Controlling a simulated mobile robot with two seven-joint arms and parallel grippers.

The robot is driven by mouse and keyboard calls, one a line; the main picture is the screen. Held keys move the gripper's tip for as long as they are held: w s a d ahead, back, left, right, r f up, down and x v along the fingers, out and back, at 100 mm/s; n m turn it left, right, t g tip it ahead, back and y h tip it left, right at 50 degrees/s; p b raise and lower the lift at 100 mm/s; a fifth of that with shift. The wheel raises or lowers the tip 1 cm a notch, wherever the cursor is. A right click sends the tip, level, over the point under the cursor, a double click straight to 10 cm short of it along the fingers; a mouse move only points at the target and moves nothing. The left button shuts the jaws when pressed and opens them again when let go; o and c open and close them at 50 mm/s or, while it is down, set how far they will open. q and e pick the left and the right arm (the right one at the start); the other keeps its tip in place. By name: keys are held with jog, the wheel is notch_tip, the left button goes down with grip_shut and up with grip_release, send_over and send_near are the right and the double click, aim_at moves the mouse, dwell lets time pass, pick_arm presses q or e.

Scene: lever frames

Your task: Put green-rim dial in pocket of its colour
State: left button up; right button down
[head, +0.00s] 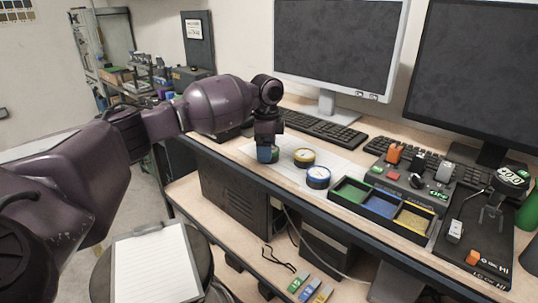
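The green-rim dial (274,154) is at the left end of a group of dials on the white sheet, mostly hidden behind my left gripper. My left gripper (266,156) points down right at it; I cannot tell whether its fingers are closed on it. The yellow-rim dial (304,157) and the blue-rim dial (318,177) lie to its right. A black tray (365,213) has a green pocket (351,192), a blue pocket (380,204) and a yellow pocket (413,220), all empty. My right gripper is not in view.
A control box (408,186) with levers stands behind the tray, and a black stand (480,240) with a display is at the right. Keyboards (322,127) and monitors (340,45) line the back. Bare sheet lies between the dials and the tray.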

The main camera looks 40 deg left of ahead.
pick_arm(q)
jog(key=c, duration=0.8)
